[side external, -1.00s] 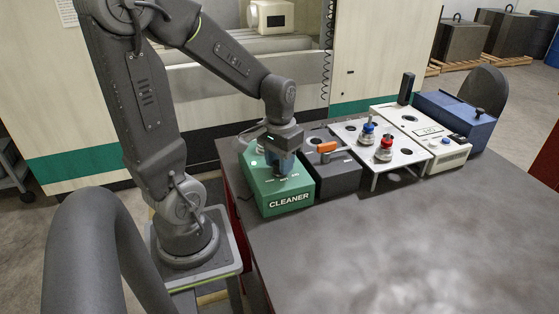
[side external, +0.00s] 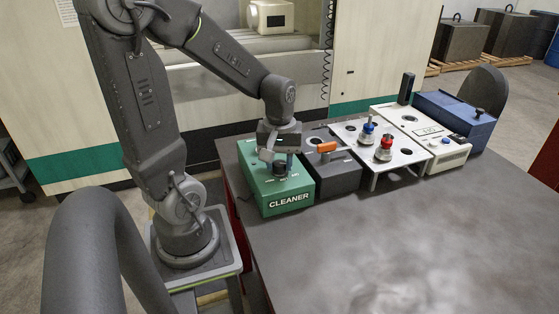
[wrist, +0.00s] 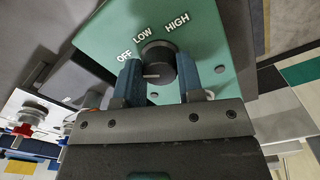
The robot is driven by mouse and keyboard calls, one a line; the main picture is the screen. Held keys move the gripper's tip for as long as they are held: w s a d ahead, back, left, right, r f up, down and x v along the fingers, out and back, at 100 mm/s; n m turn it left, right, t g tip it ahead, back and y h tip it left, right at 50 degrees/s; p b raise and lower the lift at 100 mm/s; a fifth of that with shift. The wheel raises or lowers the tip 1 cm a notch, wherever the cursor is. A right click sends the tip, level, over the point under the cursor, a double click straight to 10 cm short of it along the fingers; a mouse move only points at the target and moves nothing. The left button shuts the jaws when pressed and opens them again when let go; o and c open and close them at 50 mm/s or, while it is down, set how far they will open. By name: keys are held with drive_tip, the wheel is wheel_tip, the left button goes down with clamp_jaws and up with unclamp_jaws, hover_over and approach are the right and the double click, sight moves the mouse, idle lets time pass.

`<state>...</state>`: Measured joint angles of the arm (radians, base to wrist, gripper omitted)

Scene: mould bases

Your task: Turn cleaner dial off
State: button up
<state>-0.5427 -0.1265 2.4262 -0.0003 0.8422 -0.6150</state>
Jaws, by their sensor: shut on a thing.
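The green cleaner box (side external: 290,187) sits at the near left end of the row on the table, marked CLEANER on its front. Its black round dial (wrist: 157,56) has OFF, LOW and HIGH printed around it in the wrist view. The dial's white pointer line lies toward the left, on the OFF side; exact alignment is hard to tell. My gripper (wrist: 161,74) points down over the box, its two blue fingers shut on the dial, one on each side. My gripper (side external: 279,165) partly covers the dial in the side view.
Right of the cleaner stands a dark box with an orange handle (side external: 327,147). Beyond it are a white stand (side external: 350,131) with red and blue knobbed parts, a white meter (side external: 445,150) and a blue box (side external: 455,118). The table front (side external: 400,240) is clear.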

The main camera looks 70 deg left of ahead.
sight(280, 163)
idle(0.5)
drive_tip(key=o, duration=0.9)
drive_tip(key=shift+r, duration=0.15)
wheel_tip(280, 163, up, 14)
drive_tip(key=shift+f, duration=0.2)
drive_tip(key=s+d+m+t, duration=0.1)
drive_tip(key=d+m+t, duration=0.1)
drive_tip(key=d+m, duration=0.2)
drive_tip(key=s+d+f+m+t, duration=0.1)
drive_tip(key=d+m, duration=0.3)
drive_tip(key=d, duration=0.1)
drive_tip(key=s+d+f+m+t, duration=0.1)
drive_tip(key=d+m+t, duration=0.1)
drive_tip(key=d+m, duration=0.2)
drive_tip(key=shift+s+d+f+m+t, duration=0.1)
drive_tip(key=shift+d+f+m+t, duration=0.15)
drive_tip(key=shift+m, duration=0.35)
